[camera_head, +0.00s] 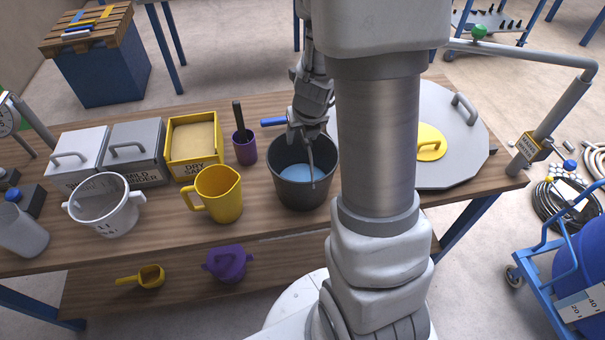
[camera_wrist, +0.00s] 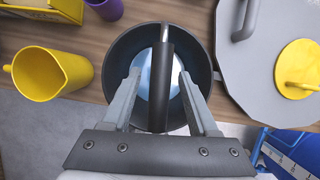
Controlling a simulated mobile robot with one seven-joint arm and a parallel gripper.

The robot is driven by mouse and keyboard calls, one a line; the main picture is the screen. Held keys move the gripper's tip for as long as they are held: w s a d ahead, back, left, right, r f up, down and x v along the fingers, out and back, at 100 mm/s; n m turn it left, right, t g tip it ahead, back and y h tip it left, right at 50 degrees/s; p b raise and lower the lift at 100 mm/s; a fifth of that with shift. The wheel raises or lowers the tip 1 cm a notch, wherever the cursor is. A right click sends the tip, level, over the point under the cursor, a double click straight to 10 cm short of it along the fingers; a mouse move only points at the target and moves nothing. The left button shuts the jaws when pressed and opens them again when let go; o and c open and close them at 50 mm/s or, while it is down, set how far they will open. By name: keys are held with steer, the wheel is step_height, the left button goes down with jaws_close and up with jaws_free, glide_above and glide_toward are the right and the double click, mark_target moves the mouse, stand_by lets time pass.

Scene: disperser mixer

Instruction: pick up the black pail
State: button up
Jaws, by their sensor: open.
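The black pail (camera_head: 290,195) stands upright on the wooden table, with light blue contents inside. In the wrist view the pail (camera_wrist: 118,58) lies below my gripper (camera_wrist: 159,74). The gripper's two fingers are apart over the pail's opening. A dark upright bar (camera_wrist: 158,95) runs between the fingers, touching neither as far as I can see; it may be the pail's handle, but I cannot tell for sure. In the head view my gripper (camera_head: 309,138) is above the pail's far rim, and my arm hides the area to the right.
A yellow jug (camera_head: 220,195) stands close left of the pail, and a purple cup (camera_head: 245,150) behind it. A grey lid (camera_head: 455,130) with a yellow cover (camera_head: 430,143) lies on the right. A white pot (camera_head: 105,212) stands further left. Bare wood (camera_head: 245,225) shows in front.

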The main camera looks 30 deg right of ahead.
steer(key=shift+b+x, duration=0.3)
steer(key=shift+x, duration=0.95)
steer(key=shift+f, duration=0.25)
jaws_close()
steer(key=shift+r, duration=0.1)
stand_by(0.8)
